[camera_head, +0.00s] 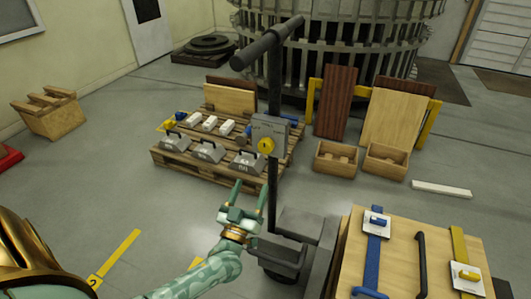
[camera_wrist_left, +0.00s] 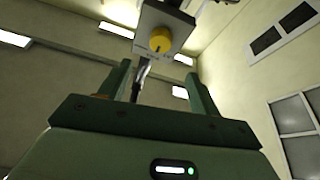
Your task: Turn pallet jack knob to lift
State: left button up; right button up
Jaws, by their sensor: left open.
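The pallet jack has a dark upright post with a T-handle (camera_head: 268,42). A grey control box (camera_head: 270,128) on the post carries a round yellow knob (camera_head: 266,146). In the left wrist view the yellow knob (camera_wrist_left: 160,40) shows on the underside of the light box (camera_wrist_left: 160,22), above and beyond my fingers. My left gripper (camera_head: 247,200) is open and empty, below the knob and slightly left of the post. It touches nothing that I can see. The fingers also show in the left wrist view (camera_wrist_left: 161,90). My right gripper is not in view.
A wooden pallet (camera_head: 180,160) with grey weights and white blocks stands behind the post. A wooden board with blue, black and yellow handles (camera_head: 395,260) is at the lower right. Two wooden boxes (camera_head: 335,160) stand farther back. Open floor lies at left.

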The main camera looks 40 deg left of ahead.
aim_at(264, 149)
pick_arm(q)
jog(key=b+x, duration=0.2)
jog(key=x, duration=0.9)
jog(key=shift+w, duration=0.15)
jog(key=shift+w+a+r, duration=0.2)
jog(key=shift+w+r, duration=0.1)
jog(key=shift+w, duration=0.2)
jog(key=c, duration=1)
